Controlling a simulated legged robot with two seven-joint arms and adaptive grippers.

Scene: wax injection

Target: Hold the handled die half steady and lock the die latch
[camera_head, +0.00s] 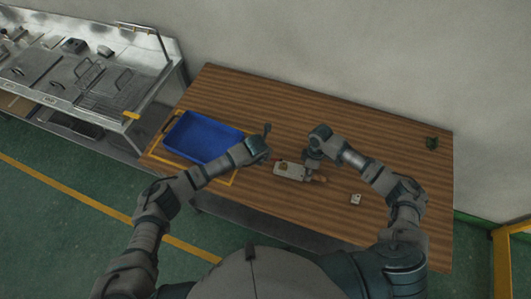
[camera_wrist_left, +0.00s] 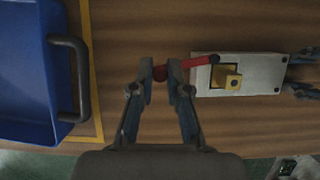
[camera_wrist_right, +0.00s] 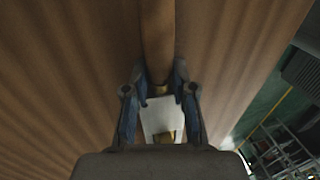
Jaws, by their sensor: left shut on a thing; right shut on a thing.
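The die (camera_head: 289,171) lies flat on the wooden table as a pale metal block. In the left wrist view the die (camera_wrist_left: 260,75) shows a yellow block (camera_wrist_left: 229,77) on its top and a red lever (camera_wrist_left: 200,62) reaching left from it. My left gripper (camera_wrist_left: 161,74) is shut on the free end of the red lever. My right gripper (camera_head: 314,164) is at the other end of the die. In the right wrist view my right gripper (camera_wrist_right: 160,85) is shut on the brown wooden handle (camera_wrist_right: 157,40), close to the die (camera_wrist_right: 158,116).
A blue tray (camera_head: 240,132) stands left of the die, inside a yellow outline on the table. A small pale piece (camera_head: 356,199) lies to the right. A small dark green object (camera_head: 431,143) stands at the far right. The table's right part is largely clear.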

